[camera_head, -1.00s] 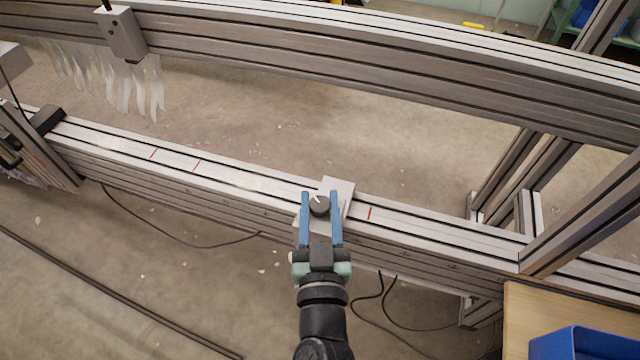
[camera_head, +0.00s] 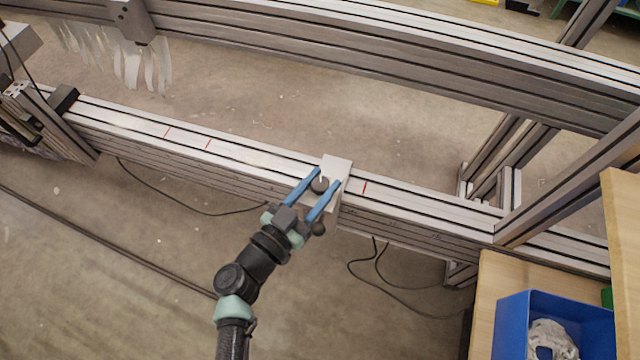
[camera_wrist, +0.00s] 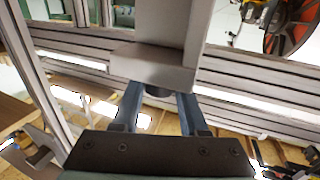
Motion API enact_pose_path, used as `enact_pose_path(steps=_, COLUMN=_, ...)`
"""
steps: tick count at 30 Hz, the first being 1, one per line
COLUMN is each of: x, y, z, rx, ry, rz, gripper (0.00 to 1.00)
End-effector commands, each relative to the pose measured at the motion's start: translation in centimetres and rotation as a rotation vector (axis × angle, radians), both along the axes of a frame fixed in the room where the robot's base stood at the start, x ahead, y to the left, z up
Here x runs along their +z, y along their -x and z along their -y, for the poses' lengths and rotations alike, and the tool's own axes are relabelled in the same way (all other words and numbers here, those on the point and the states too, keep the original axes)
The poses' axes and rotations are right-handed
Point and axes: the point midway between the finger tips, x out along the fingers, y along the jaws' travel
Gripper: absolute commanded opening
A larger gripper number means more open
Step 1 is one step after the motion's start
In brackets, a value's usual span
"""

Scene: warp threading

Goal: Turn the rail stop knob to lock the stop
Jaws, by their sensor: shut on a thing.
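The rail stop (camera_head: 337,165) is a light grey block sitting across the aluminium rail (camera_head: 250,158), left of a single red mark (camera_head: 364,187). Its round black knob (camera_head: 320,185) faces me. My gripper (camera_head: 327,178) comes from the lower left, with its two blue fingers on either side of the knob, shut on it. A second dark round part (camera_head: 318,228) shows below the right finger, near the rail's front face. In the wrist view the grey stop (camera_wrist: 150,65) is straight ahead, and the dark knob (camera_wrist: 158,91) shows between the fingers, partly hidden.
Two more red marks (camera_head: 208,144) lie on the rail to the left. A thicker upper beam (camera_head: 350,60) runs behind. Diagonal posts (camera_head: 570,190) stand at the right. A blue bin (camera_head: 512,325) sits on a wooden surface (camera_head: 490,270) at lower right. Cables lie on the floor.

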Motion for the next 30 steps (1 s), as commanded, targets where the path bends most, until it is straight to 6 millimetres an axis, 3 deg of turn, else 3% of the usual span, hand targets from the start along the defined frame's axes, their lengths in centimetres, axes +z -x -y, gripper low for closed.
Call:
enact_pose_path(steps=1, x=-0.79, y=-0.01, z=0.12, rx=-0.038, ry=-0.006, rz=-0.002, gripper=0.0)
enact_pose_path(steps=15, x=-0.53, y=-0.09, z=-0.09, rx=-0.256, ry=-0.007, rz=-0.002, gripper=0.0)
enact_pose_path(steps=30, x=-0.23, y=-0.09, z=-0.22, rx=-0.3, ry=-0.004, rz=-0.003, gripper=0.0)
